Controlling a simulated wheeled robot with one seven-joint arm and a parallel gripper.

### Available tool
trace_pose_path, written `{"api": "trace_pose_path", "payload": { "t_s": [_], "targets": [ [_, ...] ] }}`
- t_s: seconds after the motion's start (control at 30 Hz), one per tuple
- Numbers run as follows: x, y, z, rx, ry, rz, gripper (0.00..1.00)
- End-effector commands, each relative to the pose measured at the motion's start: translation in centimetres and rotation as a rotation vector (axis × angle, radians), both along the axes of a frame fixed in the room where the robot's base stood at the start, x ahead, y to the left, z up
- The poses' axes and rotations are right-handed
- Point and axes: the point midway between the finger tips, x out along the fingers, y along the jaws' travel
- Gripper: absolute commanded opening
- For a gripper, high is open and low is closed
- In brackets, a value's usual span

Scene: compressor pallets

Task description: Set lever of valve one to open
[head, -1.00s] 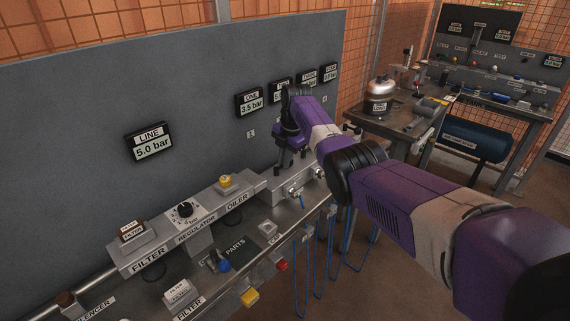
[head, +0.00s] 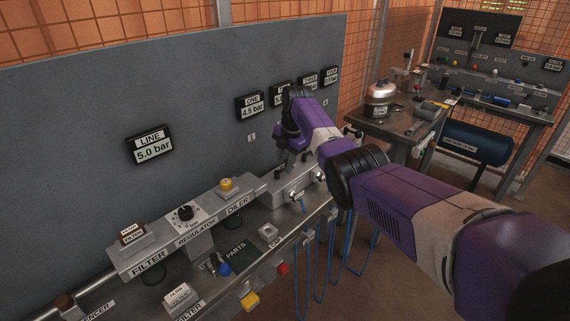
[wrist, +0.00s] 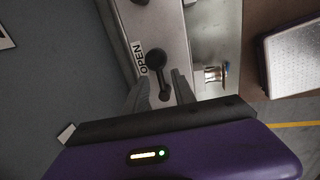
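In the wrist view a black valve lever (wrist: 163,82) with a round pivot (wrist: 157,59) sits on a grey metal block. A white OPEN label (wrist: 140,58) is beside the pivot. My gripper (wrist: 161,76) is open, with one finger on each side of the lever's free end; gaps show on both sides. In the head view my gripper is over the valve block (head: 295,182), and my arm hides most of the lever. The ONE display (head: 251,106) reads 4.5 bar. The valve's number is not readable in the wrist view.
The grey back panel (head: 80,100) stands close behind the valve block. Left along the bench are the regulator (head: 186,213), the oiler (head: 227,187) and a filter (head: 131,235). Blue hoses (head: 318,260) hang below the front edge. Another bench stands at the right.

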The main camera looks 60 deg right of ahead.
Motion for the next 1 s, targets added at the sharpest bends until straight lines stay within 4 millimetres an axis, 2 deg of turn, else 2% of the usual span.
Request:
{"api": "trace_pose_path", "payload": {
  "t_s": [0.3, 0.43, 0.6, 1.0],
  "targets": [
    [-0.9, 0.2, 4.8, -0.002, -0.001, 0.000, 0.32],
    [-1.2, 0.2, 6.3, -0.001, -0.002, 0.000, 0.32],
    [-1.4, 0.3, 7.1, 0.000, -0.001, 0.000, 0.32],
    [-1.4, 0.3, 7.1, 0.000, 0.000, 0.000, 0.32]
  ]
}}
